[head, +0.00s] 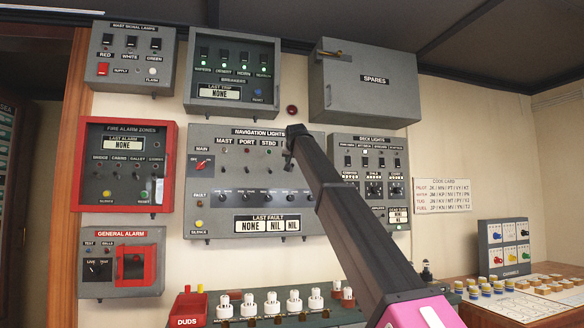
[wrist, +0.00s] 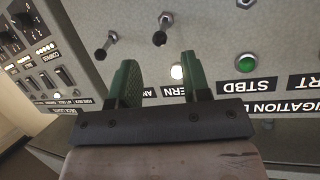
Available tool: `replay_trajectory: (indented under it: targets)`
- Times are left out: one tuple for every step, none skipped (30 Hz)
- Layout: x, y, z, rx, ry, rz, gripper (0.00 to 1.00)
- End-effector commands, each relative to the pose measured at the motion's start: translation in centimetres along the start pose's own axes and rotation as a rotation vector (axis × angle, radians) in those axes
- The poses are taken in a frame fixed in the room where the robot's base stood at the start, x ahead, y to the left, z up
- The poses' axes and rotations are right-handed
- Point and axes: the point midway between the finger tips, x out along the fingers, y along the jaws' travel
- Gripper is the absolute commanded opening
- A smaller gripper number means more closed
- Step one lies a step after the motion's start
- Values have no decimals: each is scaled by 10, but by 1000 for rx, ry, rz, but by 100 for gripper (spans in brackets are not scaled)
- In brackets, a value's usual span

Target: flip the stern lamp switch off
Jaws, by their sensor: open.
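The navigation lights panel (head: 215,211) is the wide grey box in the middle of the head view; my arm covers its right part, where the stern label does not show. In the wrist view, the panel (wrist: 285,35) appears upside down. A partly covered label ending in "ERN" (wrist: 166,92) sits by a lit white lamp (wrist: 177,72). Contact is not visible.
Another toggle (wrist: 106,45) stands left of the stern one, close to my left finger. A green lamp (wrist: 246,63) marked STBD is at right. The deck lights panel (head: 341,215) adjoins on the right. Below, a bench (head: 340,313) holds several white bulbs.

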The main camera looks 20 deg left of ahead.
Motion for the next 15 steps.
replay_trajectory:
  targets:
    - [11, 0, -2, 0, -1, 0, 44]
    - [17, 0, -2, 0, -1, 0, 44]
    - [24, 0, -2, 0, 0, 0, 44]
    - [30, -1, -2, -1, 0, 0, 44]
    - [36, -1, -2, -1, -1, 0, 44]
    - [42, -1, -1, -1, -1, 0, 44]
    - [46, -1, -2, -1, -1, 0, 44]
    - [50, -1, -2, -1, 0, -1, 44]
    - [55, -1, -2, -1, 0, -1, 44]
    - [58, -1, -1, -1, 0, -1, 44]
    - [60, -1, -1, -1, 1, -1, 44]
    - [63, -1, -1, -1, 1, -2, 44]
    - [64, -1, -1, -1, 1, -2, 44]
    - [65, -1, 0, -1, 1, -2, 44]
    - [66, -1, 0, -1, 1, -2, 44]
